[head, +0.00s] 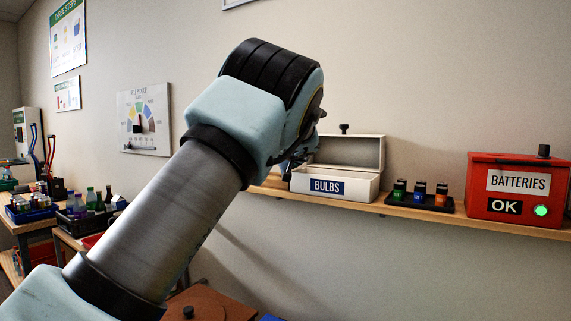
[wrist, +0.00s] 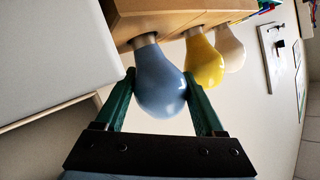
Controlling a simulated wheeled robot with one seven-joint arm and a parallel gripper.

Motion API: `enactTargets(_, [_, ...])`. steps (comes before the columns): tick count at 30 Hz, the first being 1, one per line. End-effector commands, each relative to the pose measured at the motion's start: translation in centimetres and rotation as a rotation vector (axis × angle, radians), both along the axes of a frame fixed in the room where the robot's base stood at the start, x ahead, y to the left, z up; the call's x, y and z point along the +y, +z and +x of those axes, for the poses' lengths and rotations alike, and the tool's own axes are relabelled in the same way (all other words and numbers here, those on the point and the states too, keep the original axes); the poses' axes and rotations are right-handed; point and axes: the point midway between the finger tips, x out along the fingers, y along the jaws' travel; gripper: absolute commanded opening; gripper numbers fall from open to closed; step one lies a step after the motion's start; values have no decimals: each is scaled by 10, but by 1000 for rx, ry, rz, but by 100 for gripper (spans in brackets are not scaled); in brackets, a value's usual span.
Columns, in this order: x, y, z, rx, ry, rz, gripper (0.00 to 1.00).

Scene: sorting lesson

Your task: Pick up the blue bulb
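The blue bulb (wrist: 160,80) shows in the wrist view between the two green fingers of my gripper (wrist: 160,76). Its metal base meets a brown wooden block (wrist: 155,18). The fingertips lie close along both sides of the glass. I cannot tell whether they press on it. In the head view, my gripper (head: 292,163) is mostly hidden behind my arm, at the wall shelf left of the bulbs box. The blue bulb is hidden there.
A yellow bulb (wrist: 204,64) and a white bulb (wrist: 230,48) stand in a row beside the blue one. The open white BULBS box (head: 360,187), a dark tray of small batteries (head: 419,203) and a red BATTERIES box (head: 515,210) sit on the shelf (head: 455,217).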

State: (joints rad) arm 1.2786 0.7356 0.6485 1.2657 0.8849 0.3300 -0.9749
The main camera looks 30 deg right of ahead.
Motion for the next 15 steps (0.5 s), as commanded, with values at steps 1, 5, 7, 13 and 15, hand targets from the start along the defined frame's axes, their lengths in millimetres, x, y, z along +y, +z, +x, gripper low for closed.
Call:
enactTargets(1, [0,0,0,0,0,0,55])
enactTargets(5, [0,0,0,0,0,0,40])
enactTargets(7, [0,0,0,0,0,0,39])
enactTargets(13, [0,3,0,-1,0,-1,39])
enactTargets(15, [0,10,0,-1,0,-4,39])
